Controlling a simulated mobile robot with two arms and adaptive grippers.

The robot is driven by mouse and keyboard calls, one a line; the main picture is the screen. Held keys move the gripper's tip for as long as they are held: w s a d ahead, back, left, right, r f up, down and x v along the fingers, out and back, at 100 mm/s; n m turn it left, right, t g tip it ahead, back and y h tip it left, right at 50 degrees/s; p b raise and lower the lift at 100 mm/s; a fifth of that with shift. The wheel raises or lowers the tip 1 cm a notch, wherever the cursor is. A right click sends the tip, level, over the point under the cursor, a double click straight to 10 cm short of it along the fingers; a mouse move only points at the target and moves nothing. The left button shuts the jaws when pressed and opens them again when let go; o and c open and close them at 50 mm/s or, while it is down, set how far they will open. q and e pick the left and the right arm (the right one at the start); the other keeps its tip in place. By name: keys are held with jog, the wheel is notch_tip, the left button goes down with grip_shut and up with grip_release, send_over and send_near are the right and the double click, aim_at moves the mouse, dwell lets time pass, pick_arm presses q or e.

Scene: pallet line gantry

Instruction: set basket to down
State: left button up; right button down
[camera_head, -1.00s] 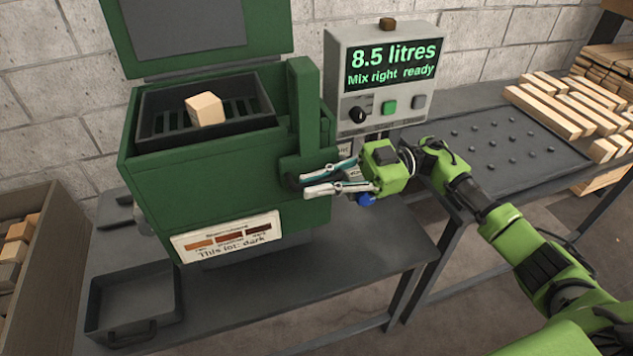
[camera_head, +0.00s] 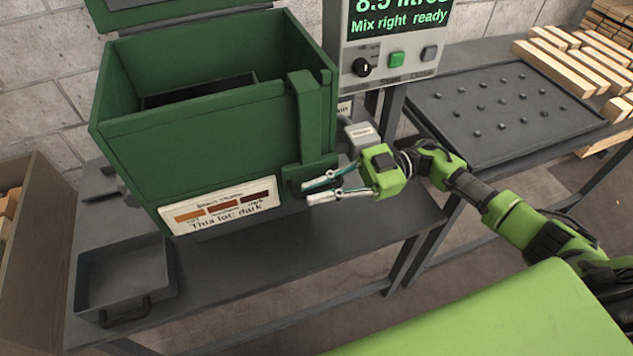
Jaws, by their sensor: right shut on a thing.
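The dark basket (camera_head: 198,91) sits low inside the green tank (camera_head: 190,145); only part of its rim shows over the front wall. Its floor and any contents are hidden. A green upright (camera_head: 305,120) stands at the tank's right front corner, with a dark handle (camera_head: 292,188) low beside it. My right gripper (camera_head: 308,192) is shut on this handle, its fingers reaching in from the right. The handle is partly hidden at the grip. My left gripper is not in view.
A control box (camera_head: 385,45) reading "Mix right ready" stands behind on the right. An empty grey tray (camera_head: 128,275) lies at the bench's front left. A studded dark rack (camera_head: 505,115) and pale wood strips (camera_head: 580,65) are at right. The bench front is clear.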

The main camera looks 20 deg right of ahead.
jog(key=shift+f, duration=0.35)
jog(key=c, duration=2.4)
grip_release()
jog(key=shift+o, duration=0.2)
jog(key=shift+d+r, duration=0.15)
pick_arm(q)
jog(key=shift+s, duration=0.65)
pick_arm(e)
jog(key=d, duration=1.1)
jog(key=shift+w+d, duration=0.2)
jog(key=shift+d, duration=0.2)
